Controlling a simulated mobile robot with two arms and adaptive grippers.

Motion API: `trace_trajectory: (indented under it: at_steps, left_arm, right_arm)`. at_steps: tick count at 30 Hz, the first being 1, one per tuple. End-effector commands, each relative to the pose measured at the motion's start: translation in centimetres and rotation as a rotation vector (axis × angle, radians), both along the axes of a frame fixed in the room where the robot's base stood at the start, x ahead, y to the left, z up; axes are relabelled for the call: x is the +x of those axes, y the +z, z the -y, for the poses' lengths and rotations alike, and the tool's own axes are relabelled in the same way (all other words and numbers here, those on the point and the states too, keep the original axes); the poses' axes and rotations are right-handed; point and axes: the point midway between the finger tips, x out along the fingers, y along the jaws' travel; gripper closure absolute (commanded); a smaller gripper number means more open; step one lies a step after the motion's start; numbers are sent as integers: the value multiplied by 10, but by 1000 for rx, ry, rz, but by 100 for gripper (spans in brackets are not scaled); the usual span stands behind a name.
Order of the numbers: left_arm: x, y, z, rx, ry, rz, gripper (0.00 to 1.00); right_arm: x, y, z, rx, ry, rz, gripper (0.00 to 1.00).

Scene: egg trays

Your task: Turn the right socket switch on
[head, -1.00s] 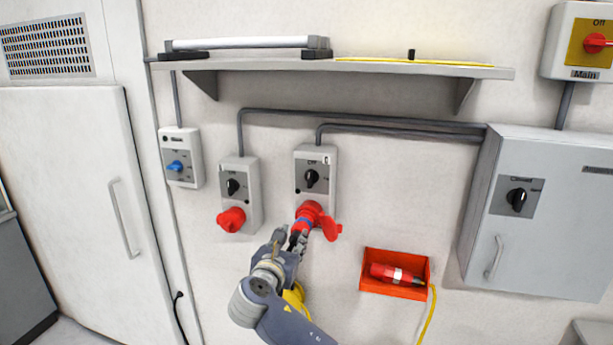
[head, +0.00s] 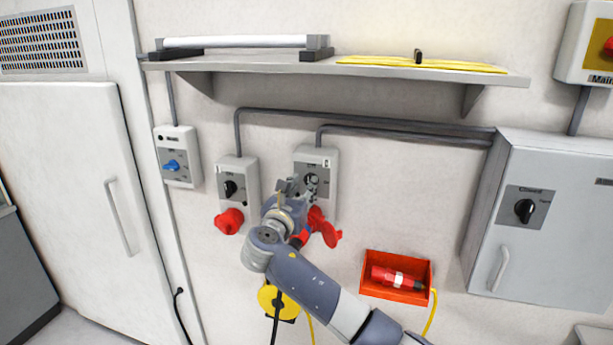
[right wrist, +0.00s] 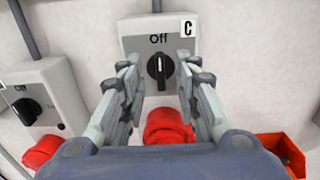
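The right socket box (head: 325,160) is grey-white, and its black rotary switch shows clearly in the right wrist view (right wrist: 160,67). The knob stands upright under the word "Off"; a "C" label is beside it. My right gripper (head: 302,187) is in front of this switch and partly hides it in the head view. In the right wrist view its fingers (right wrist: 165,88) are spread, one to each side of the knob, with nothing seen between them; contact cannot be told. The red socket (head: 318,222) below is partly hidden by my gripper. My left gripper is not in view.
The left socket box (head: 238,180) with its own black switch is close by on the left. A shelf (head: 370,65) juts out above. An orange-red holder (head: 393,291) with a red plug is at lower right. A grey cabinet (head: 560,160) stands further right.

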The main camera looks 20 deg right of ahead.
Motion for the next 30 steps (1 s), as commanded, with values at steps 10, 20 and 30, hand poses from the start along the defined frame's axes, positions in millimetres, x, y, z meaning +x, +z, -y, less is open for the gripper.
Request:
trace_trajectory:
  at_steps: [10,20,30]
  left_arm:
    - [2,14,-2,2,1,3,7]
    - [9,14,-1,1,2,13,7]
    - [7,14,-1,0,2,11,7]
  right_arm:
    - [28,0,20,0,-1,-2,70]
    - [30,-1,21,1,0,-1,72]
    - [30,-1,21,1,0,-2,100]
